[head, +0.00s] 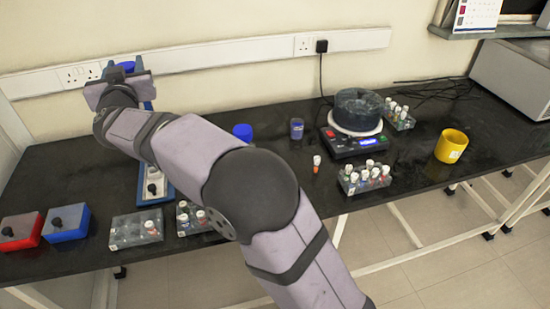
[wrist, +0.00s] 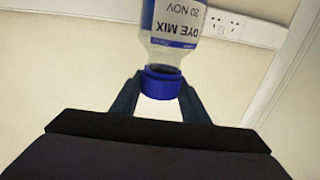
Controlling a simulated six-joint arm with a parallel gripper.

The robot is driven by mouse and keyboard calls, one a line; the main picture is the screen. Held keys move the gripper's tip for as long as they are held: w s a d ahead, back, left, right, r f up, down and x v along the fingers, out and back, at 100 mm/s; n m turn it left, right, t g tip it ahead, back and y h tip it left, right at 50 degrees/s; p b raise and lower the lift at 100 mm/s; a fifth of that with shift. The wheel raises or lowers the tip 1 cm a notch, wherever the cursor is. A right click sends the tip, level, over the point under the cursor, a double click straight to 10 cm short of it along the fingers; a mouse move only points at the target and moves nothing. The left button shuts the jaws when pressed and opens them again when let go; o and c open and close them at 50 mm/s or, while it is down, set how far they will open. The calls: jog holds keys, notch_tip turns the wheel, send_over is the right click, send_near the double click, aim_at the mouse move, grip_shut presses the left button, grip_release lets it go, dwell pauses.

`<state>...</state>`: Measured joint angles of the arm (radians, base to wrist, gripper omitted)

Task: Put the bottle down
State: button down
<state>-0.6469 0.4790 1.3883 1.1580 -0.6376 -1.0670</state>
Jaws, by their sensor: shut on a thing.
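The bottle (wrist: 176,42) is clear, with a blue and white label reading DYE MIX 20 NOV and a blue cap. It appears upside down in the wrist view, and its far end is cut off by the top edge. My gripper (wrist: 163,82) is shut on its blue cap, one finger on each side. In the head view my gripper (head: 117,76) is at the upper left, raised near the wall, with a bit of blue (head: 126,65) showing at it. Most of the bottle is hidden there.
Below my gripper on the black bench (head: 95,185) is a blue-framed stand (head: 143,178), partly hidden. Red (head: 20,232) and blue (head: 66,222) boxes stand front left, vial racks (head: 137,229) in front. A balance (head: 355,140) and yellow cup (head: 451,146) are to the right.

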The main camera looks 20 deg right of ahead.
jog(key=s+d+m+g+h, duration=0.2)
jog(key=d+m+h, duration=0.3)
jog(key=d, duration=1.5)
jog(key=s+d+m+g+h, duration=0.15)
jog(key=d+h, duration=0.45)
jog(key=d, duration=1.3)
notch_tip(320, 180, down, 21)
jog(key=m, duration=0.1)
jog(key=shift+d, duration=0.35)
jog(key=shift+t, duration=0.25)
jog(key=shift+f, duration=0.15)
jog(key=c, duration=1.4)
grip_release()
jog(key=shift+f, duration=0.15)
jog(key=o, duration=0.4)
